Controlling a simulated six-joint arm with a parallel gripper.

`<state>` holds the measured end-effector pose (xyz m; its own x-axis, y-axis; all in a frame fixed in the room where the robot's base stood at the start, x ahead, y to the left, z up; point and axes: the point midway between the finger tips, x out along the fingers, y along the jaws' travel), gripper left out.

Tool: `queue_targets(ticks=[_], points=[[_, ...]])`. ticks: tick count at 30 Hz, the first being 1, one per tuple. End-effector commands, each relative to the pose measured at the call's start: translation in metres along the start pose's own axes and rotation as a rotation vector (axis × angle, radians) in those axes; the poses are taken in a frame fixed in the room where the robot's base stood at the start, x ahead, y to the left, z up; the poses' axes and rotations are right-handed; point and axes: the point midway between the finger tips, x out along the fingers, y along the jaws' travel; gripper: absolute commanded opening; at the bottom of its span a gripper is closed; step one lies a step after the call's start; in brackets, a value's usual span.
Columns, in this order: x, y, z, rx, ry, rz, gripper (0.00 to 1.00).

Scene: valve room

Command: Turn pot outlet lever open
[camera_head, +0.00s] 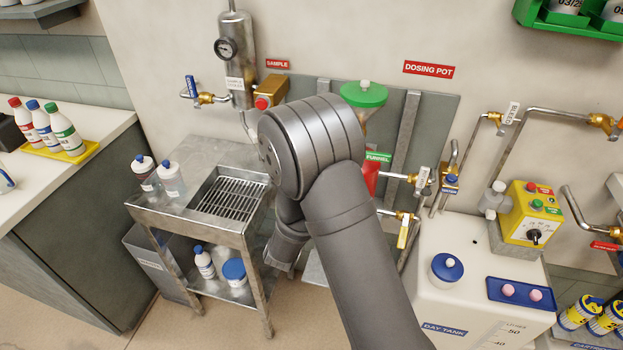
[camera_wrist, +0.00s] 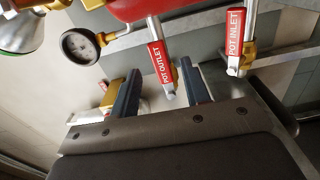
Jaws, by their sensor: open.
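The pot outlet lever (camera_wrist: 159,62) is a red handle with white "POT OUTLET" lettering, seen in the wrist view. Its end reaches into the gap between the two dark fingers of my gripper (camera_wrist: 160,72). The fingers are open, one on each side of the lever, with no clear contact visible. The red pot (camera_wrist: 135,8) is cut off at the top of that view. In the head view, my arm hides the outlet lever, my gripper and most of the pot; a red sliver of the pot (camera_head: 370,178) shows beside the arm.
A red pot inlet lever (camera_wrist: 236,38) stands to the right in the wrist view, close to my right finger. A round gauge (camera_wrist: 80,46) is at the left. In the head view, a steel sink stand (camera_head: 185,222) is left of my arm and a white day tank (camera_head: 450,305) right.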

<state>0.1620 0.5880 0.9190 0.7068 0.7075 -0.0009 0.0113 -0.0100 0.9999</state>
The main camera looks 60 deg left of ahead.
Motion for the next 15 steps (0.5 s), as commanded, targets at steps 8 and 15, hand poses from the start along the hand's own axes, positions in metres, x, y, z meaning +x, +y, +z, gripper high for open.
queue_targets(ticks=[8,15], points=[[-0.070,0.000,-0.001,-0.002,0.004,-0.002,0.43],[-0.105,0.000,-0.001,-0.001,0.003,0.000,0.43]])
